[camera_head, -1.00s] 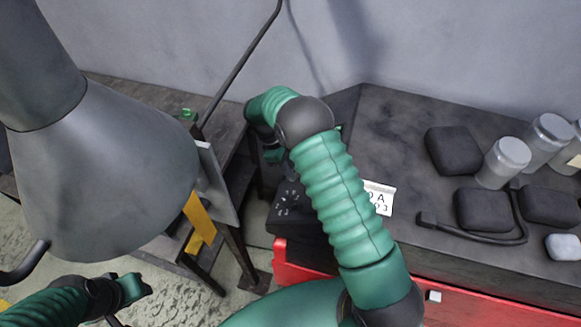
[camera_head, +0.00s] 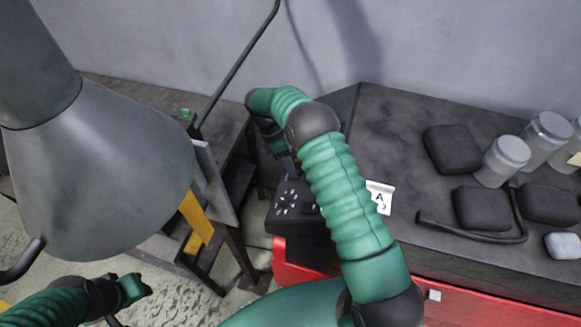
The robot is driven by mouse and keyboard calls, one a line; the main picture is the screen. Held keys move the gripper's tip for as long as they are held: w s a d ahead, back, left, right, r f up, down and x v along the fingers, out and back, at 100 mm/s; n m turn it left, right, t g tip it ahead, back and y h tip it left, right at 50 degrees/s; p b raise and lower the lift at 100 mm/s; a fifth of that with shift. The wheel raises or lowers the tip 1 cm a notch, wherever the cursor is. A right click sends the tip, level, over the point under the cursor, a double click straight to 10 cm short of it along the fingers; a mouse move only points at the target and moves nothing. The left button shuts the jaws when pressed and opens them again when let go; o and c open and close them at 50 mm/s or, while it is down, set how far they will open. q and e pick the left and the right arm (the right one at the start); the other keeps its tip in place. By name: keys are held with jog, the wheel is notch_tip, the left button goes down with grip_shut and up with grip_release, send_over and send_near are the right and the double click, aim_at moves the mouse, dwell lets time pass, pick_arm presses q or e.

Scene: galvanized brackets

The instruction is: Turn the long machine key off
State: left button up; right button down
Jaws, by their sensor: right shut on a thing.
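A black control panel (camera_head: 291,203) with white dial marks sits at the left end of the dark bench. My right arm reaches over it from below. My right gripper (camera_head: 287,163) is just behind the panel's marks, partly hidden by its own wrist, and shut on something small. The long machine key itself cannot be made out; it is hidden at the fingers. My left gripper (camera_head: 135,289) is low at the left, far from the panel, and its fingers are not clear.
Several dark blocks (camera_head: 452,149) and grey jars (camera_head: 502,161) stand on the bench at right, with a dark bent bar (camera_head: 470,234). A white label card (camera_head: 380,197) is beside my arm. A grey hood (camera_head: 110,175) and a metal table (camera_head: 165,118) are at left.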

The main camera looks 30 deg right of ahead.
jog(key=n+b, duration=0.1)
jog(key=n+g, duration=0.1)
jog(key=n, duration=0.1)
jog(key=shift+w+f+b, duration=0.15)
jog(key=shift+w+b, duration=0.15)
jog(key=shift+b, duration=0.1)
jog(key=n+g+b, duration=0.1)
jog(key=n+b, duration=0.1)
jog(key=n, duration=0.1)
jog(key=shift+f+n, duration=0.1)
jog(key=shift+n, duration=0.3)
jog(key=shift+w+n+g+b, duration=0.1)
jog(key=shift+n+g+b, duration=0.2)
jog(key=shift+n+b, duration=0.7)
jog(key=shift+n, duration=1)
jog(key=shift+a, duration=0.1)
jog(key=c, duration=1.3)
grip_release()
jog(key=o, duration=0.3)
jog(key=shift+w, duration=0.15)
